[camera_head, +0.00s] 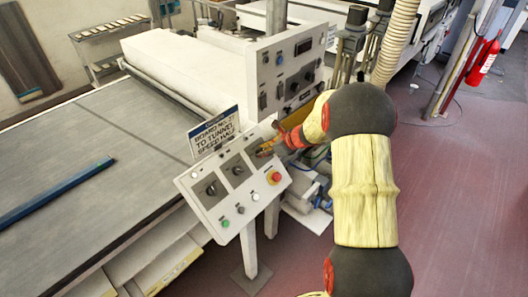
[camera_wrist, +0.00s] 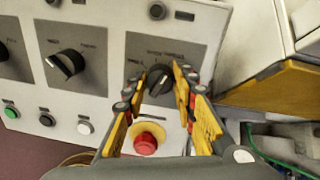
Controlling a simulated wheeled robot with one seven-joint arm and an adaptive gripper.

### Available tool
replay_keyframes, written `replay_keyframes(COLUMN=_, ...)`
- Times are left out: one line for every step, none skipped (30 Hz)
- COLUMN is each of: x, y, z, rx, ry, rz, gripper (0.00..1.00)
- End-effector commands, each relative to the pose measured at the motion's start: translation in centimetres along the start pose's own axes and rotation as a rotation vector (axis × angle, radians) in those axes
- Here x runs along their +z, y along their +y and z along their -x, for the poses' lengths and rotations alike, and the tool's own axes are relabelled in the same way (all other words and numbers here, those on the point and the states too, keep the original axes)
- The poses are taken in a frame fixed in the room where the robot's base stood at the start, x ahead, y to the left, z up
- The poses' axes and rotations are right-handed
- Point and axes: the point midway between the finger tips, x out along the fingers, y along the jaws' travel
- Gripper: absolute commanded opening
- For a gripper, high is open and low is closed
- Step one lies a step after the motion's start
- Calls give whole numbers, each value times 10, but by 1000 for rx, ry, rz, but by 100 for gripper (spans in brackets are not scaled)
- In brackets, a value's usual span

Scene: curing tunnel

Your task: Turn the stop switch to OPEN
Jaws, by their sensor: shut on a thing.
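The sloped grey control panel (camera_head: 222,213) has three black rotary switches in a row. The right-hand switch (camera_wrist: 159,79) is a black knob under a small printed label too blurred to read; I take it as the stop switch. My gripper (camera_wrist: 160,84) has its yellow and black fingers on either side of this knob, shut on it. In the head view my gripper (camera_head: 265,152) reaches the panel's upper right end and hides most of that knob. The knob looks tilted; which printed position it points to cannot be read.
A red button (camera_wrist: 146,143) on a yellow ring sits just below the fingers. The middle switch (camera_wrist: 65,64) is to the left, with green (camera_wrist: 11,112), black and white buttons below. A sign (camera_head: 214,133) stands behind the panel; the conveyor bed (camera_head: 90,150) lies left.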

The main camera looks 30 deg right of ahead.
Motion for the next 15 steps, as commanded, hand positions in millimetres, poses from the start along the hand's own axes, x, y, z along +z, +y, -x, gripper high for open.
replay_keyframes(x=0, y=0, z=-1, rx=-1, ry=0, rz=13, gripper=2)
replay_keyframes(x=-1, y=0, z=-1, rx=-1, ry=1, rz=22, gripper=2)
replay_keyframes(x=-1, y=0, z=-1, rx=-1, ry=1, rz=37, gripper=2)
replay_keyframes(x=-1, y=0, z=-1, rx=-1, ry=2, rz=51, gripper=2)
replay_keyframes(x=-1, y=0, z=-2, rx=-1, ry=3, rz=67, gripper=2)
replay_keyframes(x=-1, y=0, z=-2, rx=-1, ry=5, rz=90, gripper=2)
replay_keyframes(x=-1, y=0, z=-2, rx=-1, ry=5, rz=109, gripper=2)
replay_keyframes(x=-1, y=0, z=-2, rx=-1, ry=6, rz=130, gripper=2)
replay_keyframes(x=-2, y=0, z=-2, rx=0, ry=9, rz=160, gripper=2)
replay_keyframes(x=-2, y=0, z=-2, rx=0, ry=10, rz=183, gripper=2)
replay_keyframes(x=-2, y=0, z=-2, rx=0, ry=11, rz=208, gripper=2)
replay_keyframes(x=-2, y=0, z=-3, rx=1, ry=14, rz=242, gripper=2)
replay_keyframes(x=-2, y=0, z=-3, rx=1, ry=15, rz=268, gripper=2)
replay_keyframes(x=-2, y=0, z=-3, rx=1, ry=16, rz=294, gripper=2)
replay_keyframes(x=-2, y=0, z=-3, rx=1, ry=19, rz=330, gripper=2)
